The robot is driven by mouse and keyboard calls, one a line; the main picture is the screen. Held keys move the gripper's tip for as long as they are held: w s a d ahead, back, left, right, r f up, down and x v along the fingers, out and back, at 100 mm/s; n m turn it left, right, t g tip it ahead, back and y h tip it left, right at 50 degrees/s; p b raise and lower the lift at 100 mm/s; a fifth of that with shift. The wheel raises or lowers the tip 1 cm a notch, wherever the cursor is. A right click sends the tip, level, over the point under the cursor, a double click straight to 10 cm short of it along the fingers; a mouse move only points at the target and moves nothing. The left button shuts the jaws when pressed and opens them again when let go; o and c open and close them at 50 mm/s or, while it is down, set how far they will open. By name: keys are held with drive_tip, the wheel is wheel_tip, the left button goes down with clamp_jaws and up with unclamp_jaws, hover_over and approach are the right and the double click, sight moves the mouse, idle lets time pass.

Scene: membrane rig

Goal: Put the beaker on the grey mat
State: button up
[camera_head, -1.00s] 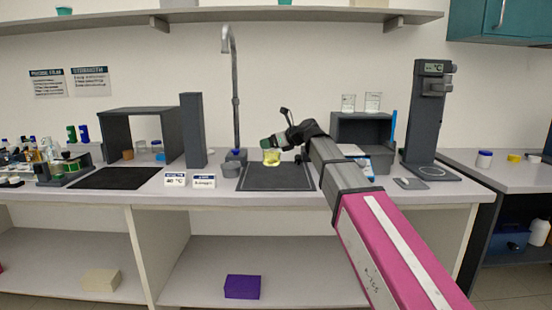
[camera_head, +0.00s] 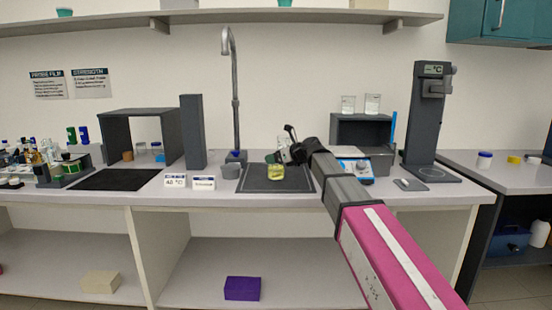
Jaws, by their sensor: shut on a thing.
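The beaker (camera_head: 276,173), a small clear vessel with yellow liquid, shows over the dark grey mat (camera_head: 255,186) in the middle of the bench. It looks upright. My gripper (camera_head: 281,158) is at the beaker's upper part and is shut on it, reaching in from the right. The fingers are small and partly hidden. I cannot tell whether the beaker's base touches the mat or hangs just above it.
Two label cards (camera_head: 203,183) stand at the front left. A device with a blue panel (camera_head: 357,168) is on the right. A black pad (camera_head: 118,180) lies further left.

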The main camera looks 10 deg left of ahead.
drive_tip(key=o, duration=1.1)
drive_tip(key=shift+f, duration=0.1)
drive_tip(key=shift+c, duration=0.2)
drive_tip(key=shift+s+d+r, duration=0.1)
drive_tip(key=shift+d+r, duration=0.1)
drive_tip(key=shift+d, duration=0.05)
drive_tip(key=v, duration=1.1)
drive_tip(key=shift+d, duration=0.25)
drive_tip(key=shift+r, duration=0.1)
